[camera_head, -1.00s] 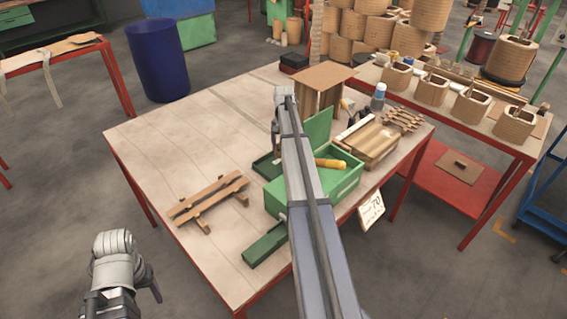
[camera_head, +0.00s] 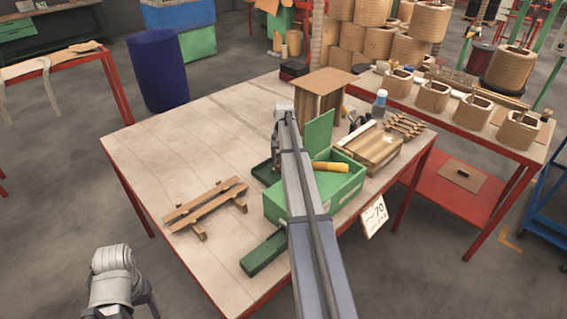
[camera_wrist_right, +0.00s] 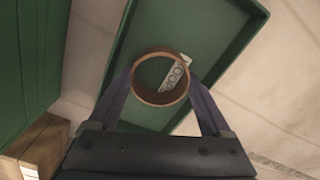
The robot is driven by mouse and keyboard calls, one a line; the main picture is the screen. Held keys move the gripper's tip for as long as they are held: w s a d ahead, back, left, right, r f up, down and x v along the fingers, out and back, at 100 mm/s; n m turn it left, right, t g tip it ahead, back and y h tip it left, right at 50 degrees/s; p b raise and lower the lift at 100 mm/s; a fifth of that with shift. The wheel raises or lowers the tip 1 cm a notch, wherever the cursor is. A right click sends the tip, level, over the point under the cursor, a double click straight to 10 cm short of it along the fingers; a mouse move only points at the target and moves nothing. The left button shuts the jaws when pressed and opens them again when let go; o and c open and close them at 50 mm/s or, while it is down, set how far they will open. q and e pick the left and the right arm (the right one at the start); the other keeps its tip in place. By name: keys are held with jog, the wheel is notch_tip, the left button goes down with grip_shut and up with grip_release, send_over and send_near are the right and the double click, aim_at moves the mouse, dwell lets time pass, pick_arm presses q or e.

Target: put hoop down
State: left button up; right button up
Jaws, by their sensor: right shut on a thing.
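The hoop, a brown ring (camera_wrist_right: 160,99), sits between the two fingers of my right gripper (camera_wrist_right: 160,82) in the right wrist view. The gripper is shut on it. The ring is over a dark green tray (camera_wrist_right: 118,72) with a white label (camera_wrist_right: 173,76) on its floor, seen partly through the ring. I cannot tell how high the ring is above the tray floor. In the head view the tray (camera_head: 262,171) shows beside my right arm, which hides the hoop and gripper.
A green toolbox (camera_head: 330,188) with a raised lid and a yellow-handled tool stands right of the tray. A wooden rack (camera_head: 203,205) lies to the left. A wooden stand (camera_head: 322,88) is behind. The table's left part (camera_head: 165,155) is clear.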

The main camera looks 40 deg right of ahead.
jog(key=o, duration=1.1)
notch_tip(320, 180, up, 12)
jog(key=p, duration=1.2)
jog(key=shift+r, duration=0.1)
